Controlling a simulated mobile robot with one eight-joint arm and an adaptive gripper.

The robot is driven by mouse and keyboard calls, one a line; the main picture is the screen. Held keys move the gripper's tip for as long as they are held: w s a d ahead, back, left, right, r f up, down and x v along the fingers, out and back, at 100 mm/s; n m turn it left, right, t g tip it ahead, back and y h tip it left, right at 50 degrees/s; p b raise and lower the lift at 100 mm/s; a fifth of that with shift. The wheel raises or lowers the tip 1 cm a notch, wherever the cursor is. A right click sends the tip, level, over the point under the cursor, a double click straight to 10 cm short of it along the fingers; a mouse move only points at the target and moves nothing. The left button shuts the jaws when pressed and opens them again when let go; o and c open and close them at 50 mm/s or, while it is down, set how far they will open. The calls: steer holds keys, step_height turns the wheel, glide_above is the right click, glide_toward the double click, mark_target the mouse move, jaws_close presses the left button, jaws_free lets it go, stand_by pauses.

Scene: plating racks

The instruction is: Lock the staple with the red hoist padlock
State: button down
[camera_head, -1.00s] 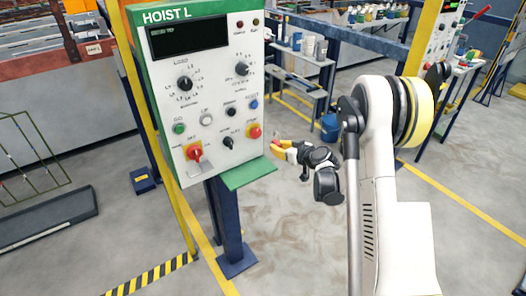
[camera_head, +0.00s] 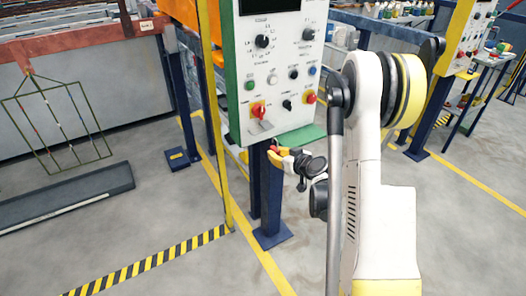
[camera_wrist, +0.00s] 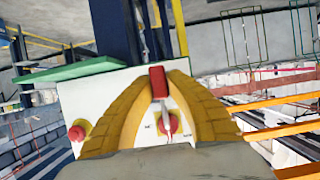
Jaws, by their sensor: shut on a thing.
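My gripper (camera_head: 279,157) has yellow fingers, shut on the red padlock (camera_wrist: 158,82). The padlock's red body is between the fingertips in the wrist view, with its pale metal shackle pointing down the picture toward the panel. In the head view my gripper is in front of the blue post, just below the panel's lower edge. The red rotary switch (camera_head: 258,110) on a yellow plate is at the panel's lower left, with a small grey metal part (camera_head: 260,128) below it. I cannot tell whether this part is the staple. The padlock appears apart from the panel.
The white control panel (camera_head: 280,60) has several knobs and buttons, and a green shelf (camera_head: 302,136) juts from its lower edge. A blue post (camera_head: 268,205) and a yellow upright (camera_head: 213,110) stand below and left. Open floor lies around them.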

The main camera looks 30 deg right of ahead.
steer(key=shift+s+a+f, duration=0.15)
steer(key=shift+s+a, duration=0.05)
steer(key=shift+a, duration=0.35)
steer(key=shift+w, duration=0.1)
steer(key=shift+w+a, duration=0.15)
steer(key=shift+w, duration=2.55)
steer(key=shift+w+a, duration=0.15)
steer(key=shift+w, duration=2.5)
steer(key=shift+f, duration=1.35)
steer(key=shift+w+d, duration=0.15)
steer(key=shift+d, duration=1.85)
